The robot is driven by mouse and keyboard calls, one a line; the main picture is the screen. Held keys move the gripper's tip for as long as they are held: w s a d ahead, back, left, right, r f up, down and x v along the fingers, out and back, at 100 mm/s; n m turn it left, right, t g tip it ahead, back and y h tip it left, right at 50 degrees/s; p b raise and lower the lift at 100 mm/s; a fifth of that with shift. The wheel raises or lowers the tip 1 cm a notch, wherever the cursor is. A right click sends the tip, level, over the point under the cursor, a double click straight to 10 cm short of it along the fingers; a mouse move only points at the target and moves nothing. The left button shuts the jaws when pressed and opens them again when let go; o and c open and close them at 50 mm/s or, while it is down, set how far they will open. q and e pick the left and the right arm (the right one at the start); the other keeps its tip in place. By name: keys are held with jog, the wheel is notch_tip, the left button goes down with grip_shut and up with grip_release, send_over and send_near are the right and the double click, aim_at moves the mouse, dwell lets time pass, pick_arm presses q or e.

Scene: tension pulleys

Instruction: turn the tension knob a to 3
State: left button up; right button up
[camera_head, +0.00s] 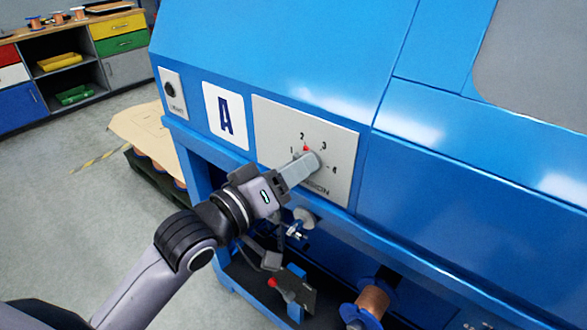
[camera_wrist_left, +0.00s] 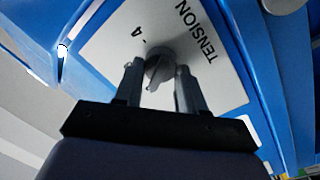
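The tension knob (camera_head: 316,158) sits on a light grey plate (camera_head: 275,125) with a scale from 1 to 4, right of a white label with a blue A (camera_head: 225,115). Its red mark (camera_head: 306,149) stands close to the 2. My left gripper (camera_head: 303,167) is at the knob, and its finger hides part of it. In the left wrist view the grey knob (camera_wrist_left: 166,68) shows between the tips of the two fingers (camera_wrist_left: 160,85), which stand apart. I see no clear grip on it. My right gripper is not in view.
The blue machine (camera_head: 270,50) fills the middle and right. A small plate with a black switch (camera_head: 170,90) is left of the A label. Below are a blue-flanged copper spool (camera_head: 372,300) and a red-tipped lever (camera_head: 273,283). Open floor (camera_head: 60,190) lies at left.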

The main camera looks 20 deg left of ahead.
pick_arm(q)
jog(key=shift+d+r+m+g+y+p, duration=0.1)
jog(key=shift+m+g+y+p, duration=0.1)
jog(key=shift+m+p, duration=2.7)
jog(key=shift+d+r+m+g+y+p, duration=0.1)
jog(key=shift+m+y+p, duration=0.1)
jog(key=shift+m+p, duration=2.65)
jog(key=o, duration=1.1)
jog(key=shift+c, duration=0.2)
jog(key=shift+s+f, duration=0.1)
jog(key=shift+s, duration=0.05)
